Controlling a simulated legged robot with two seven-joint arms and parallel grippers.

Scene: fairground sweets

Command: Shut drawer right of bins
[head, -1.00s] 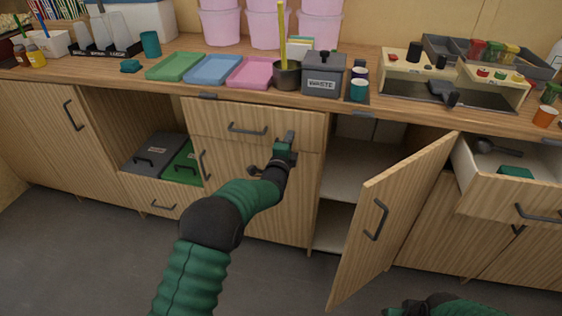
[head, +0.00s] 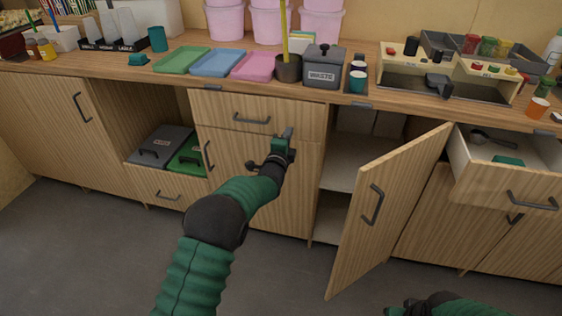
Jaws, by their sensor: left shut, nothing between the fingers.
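The wooden drawer (head: 258,118) with a dark bar handle sits under the counter, up and right of the two lidded bins. Its front stands only slightly proud of the door below, if at all; the exact gap is hard to tell. The dark grey bin (head: 160,147) and the green bin (head: 188,158) sit in the low pull-out at left. My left gripper (head: 286,135) is shut and empty, in front of the drawer's lower right part; I cannot tell whether it touches. My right gripper (head: 402,309) shows only partly at the bottom edge, its fingers unclear.
A cabinet door (head: 388,215) stands open to the right of my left arm. Beyond it another drawer (head: 505,175) is pulled out, holding a dark scoop and a green item. Trays, a waste box (head: 323,70) and cups stand on the counter (head: 200,75). Floor in front is clear.

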